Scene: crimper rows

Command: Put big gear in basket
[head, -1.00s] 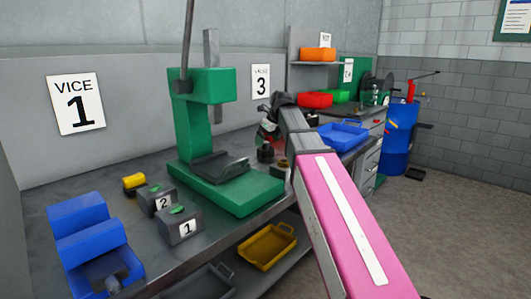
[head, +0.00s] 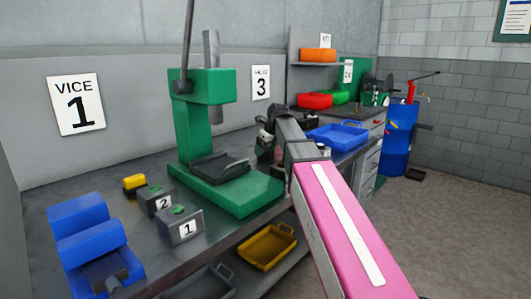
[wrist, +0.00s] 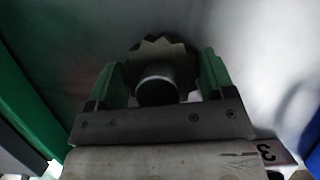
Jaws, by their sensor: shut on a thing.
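My gripper (wrist: 163,72) shows two green fingers in the wrist view, shut on a dark toothed gear (wrist: 150,50) with a round grey hub between them. In the head view my gripper (head: 267,146) is over the bench just right of the green press, and the gear cannot be made out clearly there. A blue basket (head: 343,134) stands on the bench to the right of my gripper, partly behind my arm. A yellow basket (head: 267,247) stands on the shelf below the bench.
The green press (head: 225,190) stands just left of my gripper. Two numbered grey blocks (head: 180,229), a yellow piece (head: 134,182) and a blue vice (head: 85,240) are farther left. Red (head: 315,101) and orange (head: 318,55) bins are at the back. A blue drum (head: 397,140) stands right.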

